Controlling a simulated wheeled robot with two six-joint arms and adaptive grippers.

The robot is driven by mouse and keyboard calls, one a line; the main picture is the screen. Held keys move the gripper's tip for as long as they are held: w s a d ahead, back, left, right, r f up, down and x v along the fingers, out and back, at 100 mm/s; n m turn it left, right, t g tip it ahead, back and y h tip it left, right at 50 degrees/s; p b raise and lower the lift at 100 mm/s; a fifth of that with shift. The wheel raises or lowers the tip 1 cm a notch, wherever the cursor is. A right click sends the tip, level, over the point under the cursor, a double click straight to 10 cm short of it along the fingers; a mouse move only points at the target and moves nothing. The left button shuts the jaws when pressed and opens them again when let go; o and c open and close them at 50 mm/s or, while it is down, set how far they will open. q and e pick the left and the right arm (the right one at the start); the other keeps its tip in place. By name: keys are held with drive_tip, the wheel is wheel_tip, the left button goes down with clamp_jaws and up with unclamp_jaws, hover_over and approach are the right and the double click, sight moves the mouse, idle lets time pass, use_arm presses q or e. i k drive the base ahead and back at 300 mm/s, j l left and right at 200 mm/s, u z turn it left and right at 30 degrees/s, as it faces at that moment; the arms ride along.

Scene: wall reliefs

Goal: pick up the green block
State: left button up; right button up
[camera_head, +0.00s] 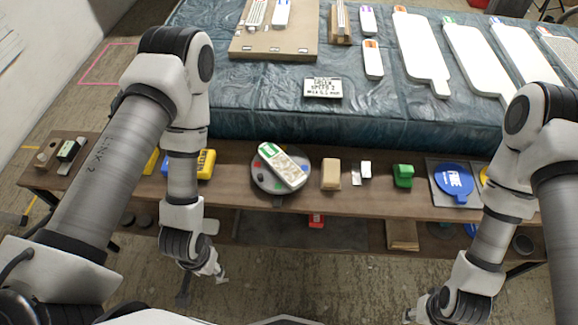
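A small green block (403,176) sits on the brown wooden bench, right of centre. My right gripper (413,312) is low at the bottom edge of the view, in front of the bench and well apart from the green block. It is small and partly cut off, so whether its fingers are open cannot be told. My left gripper (215,275) hangs in front of the bench, left of centre, far from the block. It touches nothing that I can see, and its finger opening is unclear.
On the bench (230,192), a round plate (258,178) bears a white-and-green device. A tan block (331,174), small white pieces (366,169) and a blue disc (454,179) lie near the green block. A lower shelf holds a red item (317,221). A blue-covered table (270,112) stands behind.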

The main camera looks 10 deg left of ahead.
sight(403, 173)
drive_tip(key=l+u, duration=0.45)
drive_tip(key=k+l+u, duration=0.1)
drive_tip(key=l+u, duration=0.35)
drive_tip(key=k+l+u, duration=0.2)
drive_tip(key=l+u, duration=0.25)
drive_tip(key=l, duration=0.15)
